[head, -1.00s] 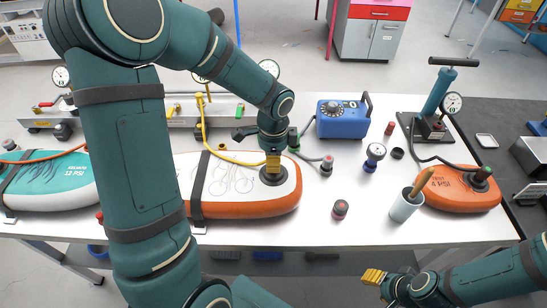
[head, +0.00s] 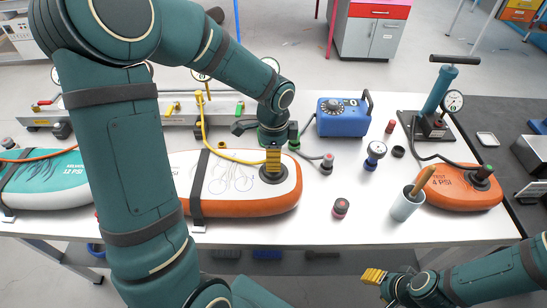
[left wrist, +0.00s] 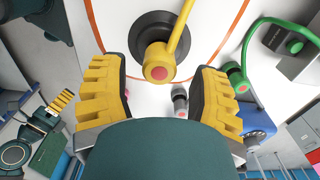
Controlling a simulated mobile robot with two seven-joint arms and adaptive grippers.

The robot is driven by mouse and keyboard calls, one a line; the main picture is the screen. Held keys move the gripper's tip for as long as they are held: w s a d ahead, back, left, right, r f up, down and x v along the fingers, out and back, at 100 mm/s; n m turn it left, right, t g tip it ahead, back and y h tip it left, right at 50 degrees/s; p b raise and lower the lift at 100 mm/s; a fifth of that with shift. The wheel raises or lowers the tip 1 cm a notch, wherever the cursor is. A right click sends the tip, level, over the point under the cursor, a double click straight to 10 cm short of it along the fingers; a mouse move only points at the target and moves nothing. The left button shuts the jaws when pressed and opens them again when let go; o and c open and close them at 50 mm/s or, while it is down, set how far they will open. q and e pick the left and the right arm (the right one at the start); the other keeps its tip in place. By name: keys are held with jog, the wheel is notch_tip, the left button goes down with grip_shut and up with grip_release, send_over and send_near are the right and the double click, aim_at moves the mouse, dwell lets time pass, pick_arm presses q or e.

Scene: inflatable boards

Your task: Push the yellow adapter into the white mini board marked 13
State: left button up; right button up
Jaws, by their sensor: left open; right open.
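The white board with an orange edge (head: 235,200) lies on the table, centre left, strapped down; I cannot read a 13 on it. My left gripper (head: 272,160) is over the dark round valve near its right end. In the left wrist view the yellow adapter (left wrist: 159,62), on a yellow hose (left wrist: 181,25), is over the dark valve (left wrist: 145,28) and between the open yellow fingers, with gaps on both sides. I cannot tell how deep it sits in the valve. My right gripper (head: 374,276) is open and empty off the table's front edge.
A teal board (head: 45,180) lies left and an orange board (head: 460,188) right. A blue dial box (head: 343,118), a grey cup (head: 405,206), a hand pump (head: 438,95) and small caps stand on the right half. A green adapter (left wrist: 238,82) is near the left gripper.

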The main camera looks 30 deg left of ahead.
pick_arm(q)
notch_tip(320, 180, up, 10)
dwell(0.4)
dwell(0.3)
